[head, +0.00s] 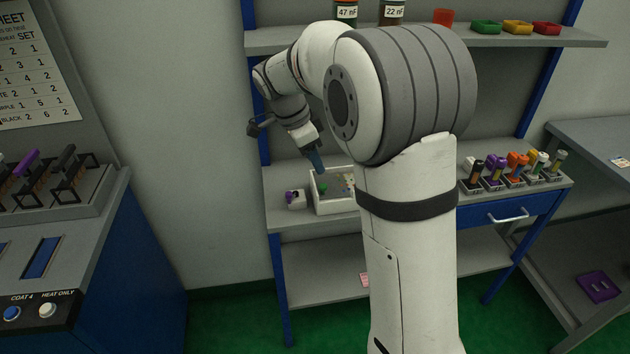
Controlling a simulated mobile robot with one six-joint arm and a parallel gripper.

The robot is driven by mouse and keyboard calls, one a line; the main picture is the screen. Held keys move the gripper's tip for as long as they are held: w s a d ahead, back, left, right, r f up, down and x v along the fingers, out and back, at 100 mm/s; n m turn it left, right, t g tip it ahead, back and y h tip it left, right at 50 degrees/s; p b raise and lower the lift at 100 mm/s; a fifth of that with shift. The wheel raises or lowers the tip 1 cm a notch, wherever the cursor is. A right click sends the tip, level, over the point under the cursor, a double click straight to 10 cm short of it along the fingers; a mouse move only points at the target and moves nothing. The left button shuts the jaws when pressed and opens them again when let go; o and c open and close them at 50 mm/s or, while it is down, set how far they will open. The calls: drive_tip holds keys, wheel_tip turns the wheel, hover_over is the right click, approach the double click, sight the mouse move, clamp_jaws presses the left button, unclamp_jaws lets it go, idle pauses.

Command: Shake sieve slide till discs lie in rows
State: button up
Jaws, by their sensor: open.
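My gripper (316,160) points down at the near left of the shelf unit, just above a white open-topped tray (320,205). The jaws look blue and small, and they are open with nothing clearly between them. Inside the tray are a green piece and a few small coloured bits, too small to name. My arm covers the right part of the tray. I cannot make out the sieve slide or any rows of discs. A small white block with a purple part (295,199) stands left of the tray.
Several colour-topped holders (512,170) stand on the bench at the right. Labelled jars (392,12) and coloured trays (517,27) sit on the upper shelf. A blue cabinet (85,240) with slots and buttons is at the left. Bare bench top lies below the white block.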

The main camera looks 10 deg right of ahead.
sight(322, 185)
drive_tip(key=w+f, duration=0.1)
drive_tip(key=f, duration=0.2)
drive_tip(key=d+f+m, duration=0.1)
drive_tip(key=f, duration=0.2)
drive_tip(key=w+d+f+m, duration=0.1)
drive_tip(key=f, duration=0.2)
drive_tip(key=shift+w+f+h+b, duration=0.3)
drive_tip(key=shift+w+f+b, duration=0.05)
drive_tip(key=shift+c, duration=0.4)
clamp_jaws()
